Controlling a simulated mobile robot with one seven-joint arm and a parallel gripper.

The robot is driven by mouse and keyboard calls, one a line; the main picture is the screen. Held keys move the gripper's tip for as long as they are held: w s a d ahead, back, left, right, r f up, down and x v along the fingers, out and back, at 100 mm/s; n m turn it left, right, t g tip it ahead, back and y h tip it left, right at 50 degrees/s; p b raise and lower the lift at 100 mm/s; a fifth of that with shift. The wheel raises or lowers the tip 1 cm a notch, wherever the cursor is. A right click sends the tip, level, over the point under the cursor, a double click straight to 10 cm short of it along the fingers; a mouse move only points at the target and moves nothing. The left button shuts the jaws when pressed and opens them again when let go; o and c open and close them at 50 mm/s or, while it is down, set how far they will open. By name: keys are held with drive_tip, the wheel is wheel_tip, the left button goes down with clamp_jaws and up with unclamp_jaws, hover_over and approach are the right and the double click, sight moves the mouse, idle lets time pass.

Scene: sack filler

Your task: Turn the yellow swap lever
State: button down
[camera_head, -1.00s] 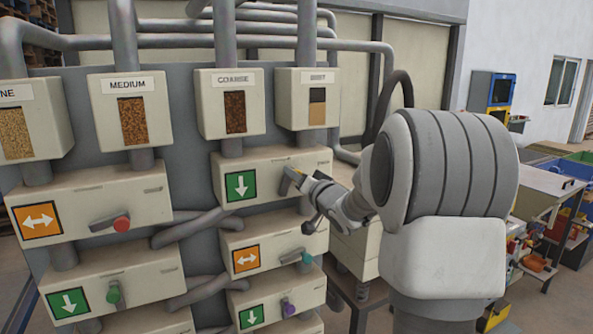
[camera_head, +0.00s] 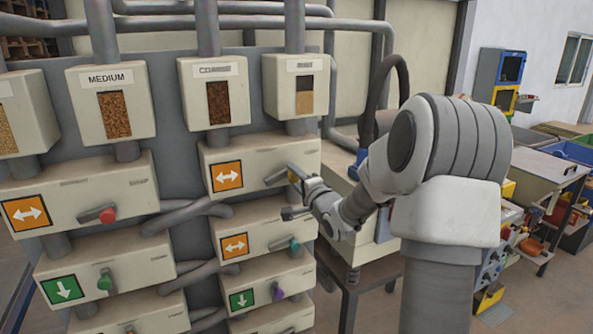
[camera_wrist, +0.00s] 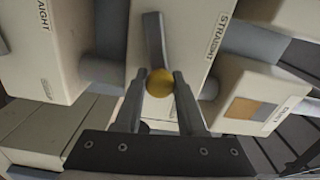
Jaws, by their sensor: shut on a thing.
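The yellow swap lever shows in the wrist view as a yellow round knob (camera_wrist: 160,83) on a grey lever arm (camera_wrist: 154,38). My gripper (camera_wrist: 160,88) has its two fingers closed on either side of the yellow knob. In the head view my gripper (camera_head: 294,176) is at the right end of the upper right box (camera_head: 250,152), and the knob is hidden there by the fingers. The grey lever arm (camera_head: 276,177) points down-left to up-right in that view. This box carries an orange plate with a white two-way arrow (camera_head: 227,176).
Below are boxes with a teal-knobbed lever (camera_head: 293,244) and a purple-knobbed lever (camera_head: 278,293). The left column has a red-knobbed lever (camera_head: 106,214) and a green-knobbed lever (camera_head: 104,282). Grey pipes (camera_head: 180,217) run between the boxes. A table (camera_head: 372,270) stands right of the panel.

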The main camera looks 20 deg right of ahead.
drive_tip(key=shift+d+f+m, duration=0.15)
drive_tip(key=shift+f+m, duration=0.25)
drive_tip(key=shift+m, duration=0.5)
drive_tip(key=c, duration=0.5)
unclamp_jaws()
drive_tip(key=shift+f, duration=0.1)
drive_tip(key=shift+s, duration=0.1)
drive_tip(key=s+b, duration=0.1)
drive_tip(key=s, duration=1.6)
drive_tip(key=shift+d+b, duration=0.25)
drive_tip(key=shift+b, duration=0.05)
